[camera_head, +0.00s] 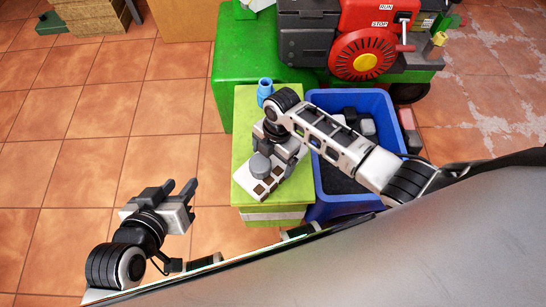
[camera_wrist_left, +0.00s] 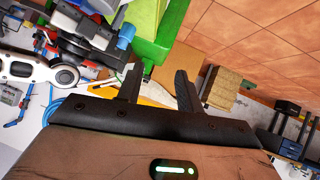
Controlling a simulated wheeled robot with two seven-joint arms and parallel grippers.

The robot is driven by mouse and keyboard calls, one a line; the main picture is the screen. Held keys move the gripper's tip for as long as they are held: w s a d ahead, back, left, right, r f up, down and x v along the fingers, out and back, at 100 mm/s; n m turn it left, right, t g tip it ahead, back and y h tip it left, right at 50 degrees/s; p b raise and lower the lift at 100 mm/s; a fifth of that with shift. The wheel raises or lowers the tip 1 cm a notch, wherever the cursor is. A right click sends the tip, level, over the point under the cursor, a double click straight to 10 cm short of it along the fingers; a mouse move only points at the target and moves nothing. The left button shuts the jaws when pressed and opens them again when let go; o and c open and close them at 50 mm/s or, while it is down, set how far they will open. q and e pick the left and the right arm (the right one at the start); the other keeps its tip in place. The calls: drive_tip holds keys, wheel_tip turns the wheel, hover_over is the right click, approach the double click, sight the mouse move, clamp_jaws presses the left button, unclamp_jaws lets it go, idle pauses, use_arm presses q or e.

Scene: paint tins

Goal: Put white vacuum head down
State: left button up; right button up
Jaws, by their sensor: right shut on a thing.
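The white vacuum head (camera_head: 249,188), a flat pale piece with dark square openings and a grey round part on it, is over the top of the light green box (camera_head: 247,113) in the head view. My right gripper (camera_head: 282,153) is shut on it from above, and its fingers hide part of it. I cannot tell whether its underside touches the box top. My left gripper (camera_head: 180,188) is open and empty over the tiled floor, left of the box. Its two spread fingers show in the left wrist view (camera_wrist_left: 159,88) with nothing between them.
A blue cylinder (camera_head: 265,91) stands at the box's far edge. A blue bin (camera_head: 341,203) with dark blocks is right of the box, under my right arm. A green block (camera_head: 228,62) and red machine (camera_head: 375,45) stand behind.

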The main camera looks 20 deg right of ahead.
drive_tip(key=shift+f, duration=0.1)
drive_tip(key=o, duration=1.3)
drive_tip(key=shift+f, duration=0.1)
use_arm(q)
drive_tip(key=shift+r, duration=0.3)
use_arm(e)
drive_tip(key=shift+o, duration=0.3)
